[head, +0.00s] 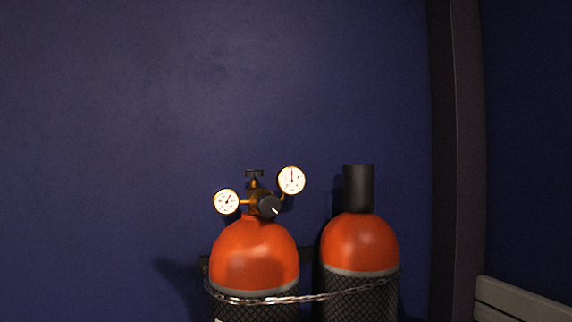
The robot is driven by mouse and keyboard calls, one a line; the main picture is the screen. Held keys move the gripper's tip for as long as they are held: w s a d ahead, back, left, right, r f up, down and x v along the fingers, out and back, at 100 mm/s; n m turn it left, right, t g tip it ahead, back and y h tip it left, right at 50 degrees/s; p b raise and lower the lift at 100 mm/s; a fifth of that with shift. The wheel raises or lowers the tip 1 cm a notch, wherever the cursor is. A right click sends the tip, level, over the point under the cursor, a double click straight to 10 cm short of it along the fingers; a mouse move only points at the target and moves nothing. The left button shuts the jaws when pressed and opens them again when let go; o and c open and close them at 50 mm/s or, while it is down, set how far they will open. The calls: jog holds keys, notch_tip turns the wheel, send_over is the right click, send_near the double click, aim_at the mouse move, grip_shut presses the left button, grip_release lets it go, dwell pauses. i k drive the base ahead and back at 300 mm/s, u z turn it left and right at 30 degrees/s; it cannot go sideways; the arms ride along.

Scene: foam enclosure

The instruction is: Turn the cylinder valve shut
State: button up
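In the head view, an orange-topped gas cylinder (254,256) stands upright at the lower middle. On its neck sits a brass and black regulator. A small dark valve handle (254,173) sticks up at the top of it. A black round knob (269,207) with a pale mark faces me. A round white gauge (227,202) is on the left and a larger one (291,180) is higher on the right. My gripper is not in this view.
A second orange cylinder (359,243) with a black cap (359,187) stands to the right. A metal chain (318,297) runs across both. A dark blue wall (150,110) is behind them. A dark post (457,150) and a pale slatted thing (520,303) are at the right.

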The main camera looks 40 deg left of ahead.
aim_at(254, 173)
jog(key=i, duration=0.15)
jog(key=u, duration=1)
